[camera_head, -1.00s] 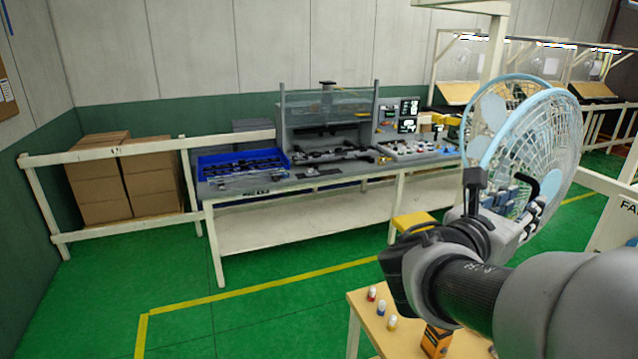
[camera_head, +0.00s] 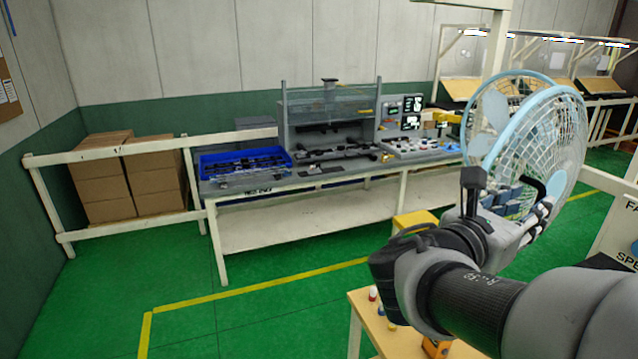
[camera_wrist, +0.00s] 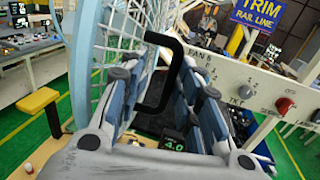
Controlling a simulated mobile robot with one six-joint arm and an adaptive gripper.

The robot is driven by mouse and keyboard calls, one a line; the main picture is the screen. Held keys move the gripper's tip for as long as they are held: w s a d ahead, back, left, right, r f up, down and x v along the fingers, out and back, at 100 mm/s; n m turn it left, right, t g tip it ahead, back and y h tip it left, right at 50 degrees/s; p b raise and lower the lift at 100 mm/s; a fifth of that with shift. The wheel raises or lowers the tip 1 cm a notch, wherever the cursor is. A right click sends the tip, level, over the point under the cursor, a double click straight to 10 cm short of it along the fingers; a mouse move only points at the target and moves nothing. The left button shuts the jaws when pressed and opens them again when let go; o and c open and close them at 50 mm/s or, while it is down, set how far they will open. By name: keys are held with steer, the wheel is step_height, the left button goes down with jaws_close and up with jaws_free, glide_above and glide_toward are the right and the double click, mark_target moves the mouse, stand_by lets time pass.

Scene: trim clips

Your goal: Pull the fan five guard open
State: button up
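The fan guard (camera_head: 562,135) is a white wire cage with a light blue rim at the right of the head view. It stands in front of the blue fan (camera_head: 490,125); the rims overlap in the picture, so I cannot tell how far apart they are. In the wrist view the guard's wire mesh (camera_wrist: 115,35) fills the upper left. A black bar handle (camera_wrist: 176,75) shows between the fingers of my gripper (camera_wrist: 160,95). The fingers are spread, one on each side of the handle, with visible gaps. Contact with the handle cannot be made out.
A panel marked FAN 5 (camera_wrist: 240,85) with a red knob stands right of the gripper. A small wooden table (camera_head: 362,305) with bulbs and an orange box is below my arm. A grey workbench (camera_head: 330,178) stands behind; green floor lies between.

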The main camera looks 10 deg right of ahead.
steer(key=v, duration=1.1)
steer(key=shift+a+f, duration=0.2)
steer(key=shift+a, duration=0.15)
steer(key=shift+w, duration=0.1)
steer(key=s+d+f+m+g+y+b, duration=0.1)
steer(key=s+f+m+g+y+b, duration=0.3)
steer(key=f, duration=0.7)
steer(key=s+d+f+m+g+y+b, duration=0.25)
steer(key=s+f+m+b, duration=0.3)
steer(key=f, duration=0.55)
steer(key=s+a+f+m+t+y+b, duration=0.2)
steer(key=a+f+m+t+y+b, duration=0.1)
steer(key=a+f+m+y+b, duration=0.7)
steer(key=a+f+m, duration=0.3)
steer(key=a+f, duration=0.1)
steer(key=f, duration=0.2)
steer(key=shift+a+m, duration=0.35)
